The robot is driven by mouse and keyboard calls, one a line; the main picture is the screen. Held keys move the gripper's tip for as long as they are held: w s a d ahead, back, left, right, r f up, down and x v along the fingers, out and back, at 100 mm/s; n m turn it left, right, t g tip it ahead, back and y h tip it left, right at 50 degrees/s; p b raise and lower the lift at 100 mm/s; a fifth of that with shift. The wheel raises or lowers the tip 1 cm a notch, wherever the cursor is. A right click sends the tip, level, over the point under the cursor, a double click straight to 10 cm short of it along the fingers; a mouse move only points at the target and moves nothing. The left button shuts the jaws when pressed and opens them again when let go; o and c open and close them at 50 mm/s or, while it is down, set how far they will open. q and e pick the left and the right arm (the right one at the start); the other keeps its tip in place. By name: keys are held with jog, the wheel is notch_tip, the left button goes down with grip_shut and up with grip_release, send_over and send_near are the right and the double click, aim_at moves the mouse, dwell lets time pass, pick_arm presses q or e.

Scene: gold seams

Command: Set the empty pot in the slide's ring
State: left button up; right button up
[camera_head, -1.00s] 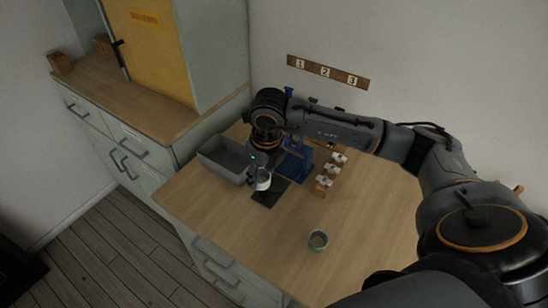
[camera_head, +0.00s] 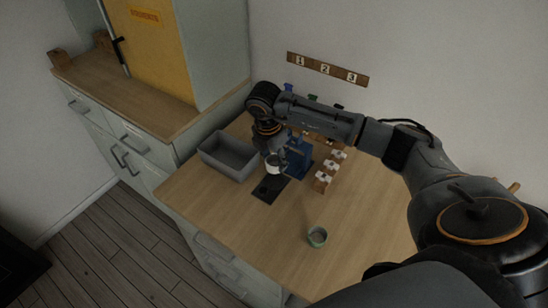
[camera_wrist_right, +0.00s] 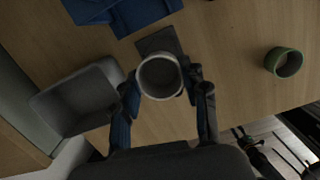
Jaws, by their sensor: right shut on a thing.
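A small white pot (camera_head: 274,169) is held upright in my right gripper (camera_head: 271,157), at the near side of the blue stand. In the right wrist view my right gripper (camera_wrist_right: 162,84) has one finger on each side of the round pot (camera_wrist_right: 160,77), whose shaded inside faces the camera. The dark slide (camera_head: 268,190) lies on the table in front of the blue stand (camera_head: 297,158), with a dark round mark on it. The slide (camera_wrist_right: 158,42) also shows partly behind the pot in the wrist view. My left gripper is out of view.
A grey bin (camera_head: 229,156) stands left of the slide. A green-rimmed cup (camera_head: 317,237) stands nearer the front. Wooden blocks with white pieces (camera_head: 330,168) stand right of the stand. The table's front middle is clear around the cup.

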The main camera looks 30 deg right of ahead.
jog(key=shift+f+b, duration=1.4)
jog(key=shift+f, duration=0.75)
jog(key=shift+r, duration=0.2)
jog(key=shift+f+b, duration=1)
jog(key=shift+f, duration=0.35)
dwell(1.0)
jog(key=o, duration=0.9)
jog(key=shift+c, duration=0.2)
jog(key=shift+r, duration=0.1)
jog(key=shift+s+a+r+p, duration=0.1)
jog(key=shift+a+r+p, duration=0.1)
jog(key=shift+r+p, duration=0.9)
jog(key=shift+a+r+p, duration=0.15)
jog(key=shift+r+p, duration=0.65)
jog(key=shift+r, duration=0.55)
